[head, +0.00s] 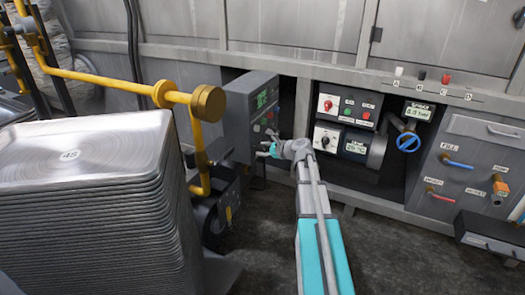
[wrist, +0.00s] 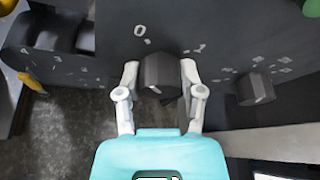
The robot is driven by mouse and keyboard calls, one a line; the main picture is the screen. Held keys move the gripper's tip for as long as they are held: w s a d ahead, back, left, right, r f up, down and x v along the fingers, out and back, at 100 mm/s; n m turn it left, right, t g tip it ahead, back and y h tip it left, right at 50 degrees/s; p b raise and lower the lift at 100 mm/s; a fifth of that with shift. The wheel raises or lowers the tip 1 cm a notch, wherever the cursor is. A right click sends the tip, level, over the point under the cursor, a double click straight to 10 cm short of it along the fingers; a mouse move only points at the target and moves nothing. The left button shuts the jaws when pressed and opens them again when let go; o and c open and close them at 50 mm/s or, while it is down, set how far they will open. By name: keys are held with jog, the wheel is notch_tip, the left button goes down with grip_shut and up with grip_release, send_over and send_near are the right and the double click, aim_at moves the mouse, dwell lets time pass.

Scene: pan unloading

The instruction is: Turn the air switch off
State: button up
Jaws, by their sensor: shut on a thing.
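A dark faceted knob (wrist: 159,72) sits on a black panel in the wrist view, with a white 0 at its upper left and a 1 at its upper right. I take it for the air switch, though no name label is readable. My gripper (wrist: 159,80) is shut on this knob, one finger on each side. Which mark the knob points to is not clear. In the head view my gripper (head: 268,149) is at the lower front of a grey control box (head: 238,105) with a green display; the knob is hidden there.
A second dark knob (wrist: 256,89) with marks around it is to the right in the wrist view. In the head view, a stack of metal trays (head: 85,215) and a yellow pipe (head: 115,84) stand left.

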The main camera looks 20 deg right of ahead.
jog(key=shift+s+a, duration=0.1)
jog(key=shift+a, duration=0.05)
jog(key=o, duration=0.9)
jog(key=shift+o, duration=1.2)
